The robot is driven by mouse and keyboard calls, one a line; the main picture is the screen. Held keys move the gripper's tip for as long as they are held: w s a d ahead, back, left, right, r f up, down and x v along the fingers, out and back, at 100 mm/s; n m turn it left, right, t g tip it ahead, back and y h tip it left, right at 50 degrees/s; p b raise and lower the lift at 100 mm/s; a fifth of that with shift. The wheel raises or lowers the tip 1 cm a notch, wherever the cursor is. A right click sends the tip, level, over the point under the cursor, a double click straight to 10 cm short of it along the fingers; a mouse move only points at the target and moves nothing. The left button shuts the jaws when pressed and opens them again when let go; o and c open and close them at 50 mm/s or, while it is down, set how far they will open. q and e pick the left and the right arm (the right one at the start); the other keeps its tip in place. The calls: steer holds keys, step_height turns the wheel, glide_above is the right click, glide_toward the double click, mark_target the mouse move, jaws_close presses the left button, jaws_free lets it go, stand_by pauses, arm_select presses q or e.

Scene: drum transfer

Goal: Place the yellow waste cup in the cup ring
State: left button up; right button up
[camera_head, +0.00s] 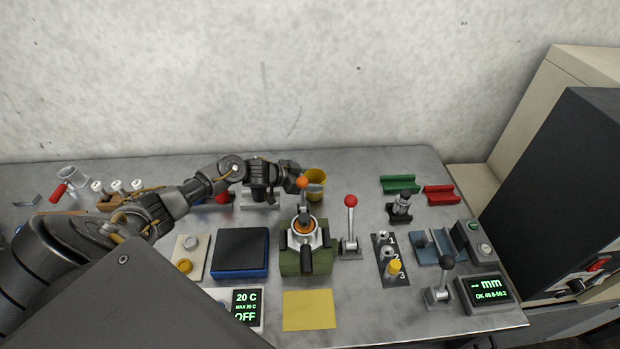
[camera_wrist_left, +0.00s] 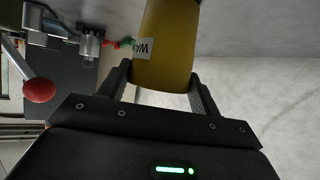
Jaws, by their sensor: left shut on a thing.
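The yellow waste cup (camera_head: 316,178) is at the back middle of the bench, at the end of my left arm. In the left wrist view the yellow cup (camera_wrist_left: 168,45) sits between the two fingers, with a white label marked "W" on its side. My left gripper (camera_head: 297,173) is shut on the cup; it also shows in the left wrist view (camera_wrist_left: 162,82). I cannot make out the cup ring, or whether the cup's base touches anything. My right gripper is not in view.
Green (camera_head: 400,184) and red (camera_head: 442,194) holders lie farther right.

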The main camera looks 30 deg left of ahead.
arm_select(q)
steer(key=shift+f, duration=0.15)
steer(key=o, duration=1)
steer(key=shift+c, duration=0.2)
